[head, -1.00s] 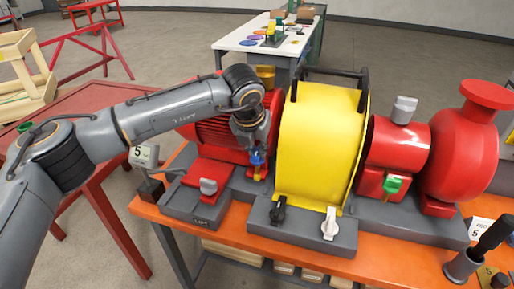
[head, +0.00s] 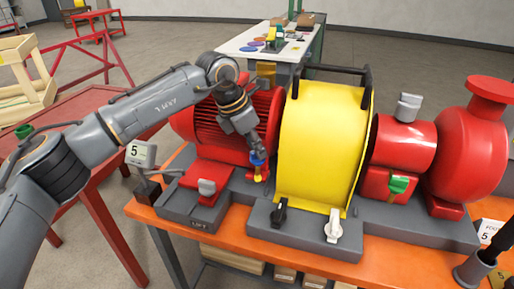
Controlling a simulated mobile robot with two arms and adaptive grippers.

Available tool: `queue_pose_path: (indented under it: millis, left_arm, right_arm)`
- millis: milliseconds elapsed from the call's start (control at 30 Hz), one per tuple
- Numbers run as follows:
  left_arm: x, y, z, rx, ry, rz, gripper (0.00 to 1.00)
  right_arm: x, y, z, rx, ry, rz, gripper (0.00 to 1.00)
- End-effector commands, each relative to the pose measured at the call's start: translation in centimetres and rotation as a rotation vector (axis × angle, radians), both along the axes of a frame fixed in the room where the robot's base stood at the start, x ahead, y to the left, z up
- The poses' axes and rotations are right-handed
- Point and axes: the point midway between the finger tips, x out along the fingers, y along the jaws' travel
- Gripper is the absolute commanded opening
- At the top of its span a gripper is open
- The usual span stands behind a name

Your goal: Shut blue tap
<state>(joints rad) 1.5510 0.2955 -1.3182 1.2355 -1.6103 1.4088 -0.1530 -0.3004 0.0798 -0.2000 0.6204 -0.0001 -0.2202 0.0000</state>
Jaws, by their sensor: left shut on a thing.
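The blue tap (head: 257,160) sits on a small yellow body (head: 258,177) in front of the red ribbed motor, left of the yellow guard. My left gripper (head: 256,152) reaches down from above and is shut on the blue tap. The fingers cover part of the tap, so its exact handle angle is hard to tell. My right gripper is not in view.
The yellow guard (head: 322,145) stands close to the right of my left gripper. A black tap (head: 280,212), a white tap (head: 333,225) and a green tap (head: 399,184) are nearby. The red motor (head: 202,125) is behind. The orange bench top (head: 375,272) is clear in front.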

Motion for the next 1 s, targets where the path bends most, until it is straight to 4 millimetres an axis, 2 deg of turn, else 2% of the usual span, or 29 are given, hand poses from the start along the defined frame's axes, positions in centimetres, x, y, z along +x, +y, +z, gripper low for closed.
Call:
queue_pose_path:
  millis: [600,1000]
  left_arm:
    - [0.2,-0.1,0.4,-0.002,-0.002,-0.558,0.00]
    - [0.3,0.0,0.3,-0.001,-0.004,-0.773,0.00]
  right_arm:
    - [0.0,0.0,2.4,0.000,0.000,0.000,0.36]
    - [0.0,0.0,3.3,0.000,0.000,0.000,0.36]
